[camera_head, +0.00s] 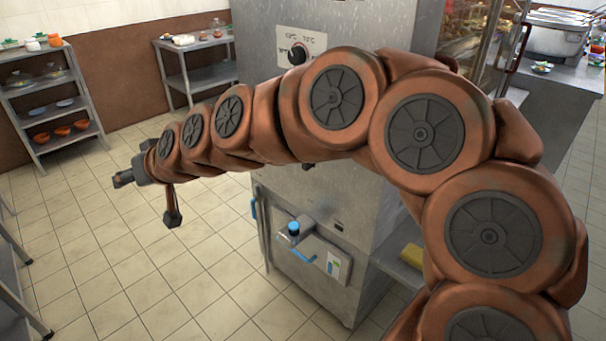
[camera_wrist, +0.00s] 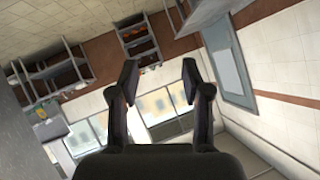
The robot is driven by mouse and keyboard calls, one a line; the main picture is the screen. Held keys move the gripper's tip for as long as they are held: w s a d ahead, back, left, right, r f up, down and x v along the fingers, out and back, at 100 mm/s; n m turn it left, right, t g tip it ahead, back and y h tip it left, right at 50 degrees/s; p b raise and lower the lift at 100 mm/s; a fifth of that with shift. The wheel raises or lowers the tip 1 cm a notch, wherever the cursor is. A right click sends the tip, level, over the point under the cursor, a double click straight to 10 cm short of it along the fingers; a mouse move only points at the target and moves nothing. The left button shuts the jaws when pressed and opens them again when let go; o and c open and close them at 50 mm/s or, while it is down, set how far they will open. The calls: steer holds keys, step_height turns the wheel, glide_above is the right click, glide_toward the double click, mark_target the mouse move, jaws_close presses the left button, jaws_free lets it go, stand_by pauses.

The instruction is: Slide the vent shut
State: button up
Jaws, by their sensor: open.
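A tall grey metal cabinet (camera_head: 345,235) stands in the middle of the head view. My arm crosses in front of it and hides part of its face. No part of it clearly reads as the vent; a small dark fitting shows just under my arm, and I cannot tell what it is. A blue-topped knob (camera_head: 294,228) and a blue-marked handle (camera_head: 303,256) are on the lower front. My gripper (camera_head: 124,179) is left of the cabinet, in the air over the floor and well apart from it. In the wrist view my gripper (camera_wrist: 157,82) is open and empty.
A dial panel (camera_head: 298,52) is high on the cabinet. A shelf rack (camera_head: 50,110) with bowls and a metal table (camera_head: 195,75) stand at the back left. A counter (camera_head: 560,95) with a pot is at the right. Tiled floor (camera_head: 130,265) is clear left of the cabinet.

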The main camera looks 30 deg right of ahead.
steer(key=w+d+r+m+t+h+b, duration=0.1)
steer(key=w+d+m+t+h+b, duration=0.2)
steer(key=w, duration=0.9)
steer(key=w+d+f+m+t+h+b, duration=0.25)
steer(key=w+d+m+h, duration=0.35)
steer(key=d, duration=0.4)
steer(key=m+g+h+b, duration=0.5)
steer(key=m+g+h, duration=0.3)
steer(key=g+h, duration=0.55)
glide_toward(304, 166)
steer(key=d+f+t+h, duration=0.1)
steer(key=d+t, duration=0.1)
steer(key=x, duration=0.7)
steer(key=shift+s+d+f, duration=0.1)
steer(key=shift+d+f, duration=0.1)
steer(key=shift+d, duration=0.2)
steer(key=shift+c, duration=0.2)
jaws_close()
